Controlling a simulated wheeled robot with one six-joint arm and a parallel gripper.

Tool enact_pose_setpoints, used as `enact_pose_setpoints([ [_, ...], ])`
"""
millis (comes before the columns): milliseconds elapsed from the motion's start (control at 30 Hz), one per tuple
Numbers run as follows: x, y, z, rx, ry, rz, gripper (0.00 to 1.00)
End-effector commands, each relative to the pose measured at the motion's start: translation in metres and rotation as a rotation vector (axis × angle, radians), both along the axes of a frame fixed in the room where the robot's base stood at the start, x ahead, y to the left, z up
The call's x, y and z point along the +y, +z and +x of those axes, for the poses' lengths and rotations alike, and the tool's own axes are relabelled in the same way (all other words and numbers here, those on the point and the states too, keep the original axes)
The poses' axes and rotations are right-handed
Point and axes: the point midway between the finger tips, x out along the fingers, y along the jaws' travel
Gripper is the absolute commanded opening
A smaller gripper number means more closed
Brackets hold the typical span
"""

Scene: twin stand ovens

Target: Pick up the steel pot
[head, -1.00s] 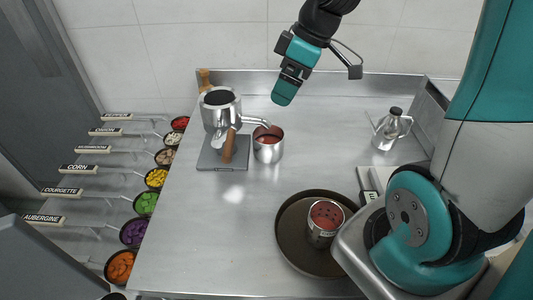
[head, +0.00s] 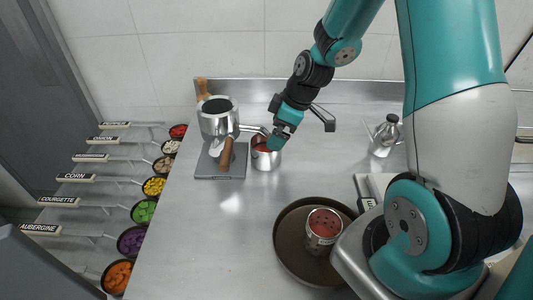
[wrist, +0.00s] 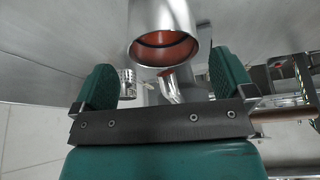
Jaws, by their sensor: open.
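A small steel pot (head: 265,158), a cylinder with a red inside, stands on the steel counter.
A glass-like steel jug (head: 386,136) stands at the right. Labelled bowls of ingredients (head: 144,211) line the left edge. The counter's middle is clear.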

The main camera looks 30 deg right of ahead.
Motion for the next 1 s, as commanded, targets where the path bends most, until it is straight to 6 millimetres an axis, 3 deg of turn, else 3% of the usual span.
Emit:
enact_pose_setpoints([
  [333, 0.016, -0.039, 0.011, 0.004, 0.002, 0.001, 1.0],
  [633, 0.017, -0.046, 0.013, 0.001, 0.0, 0.001, 1.0],
  [667, 0.017, -0.046, 0.013, 0.001, 0.0, 0.001, 0.98],
  [800, 0.017, -0.045, 0.013, 0.001, 0.0, 0.001, 0.66],
  [1000, 0.017, -0.045, 0.013, -0.001, 0.0, 0.001, 0.63],
])
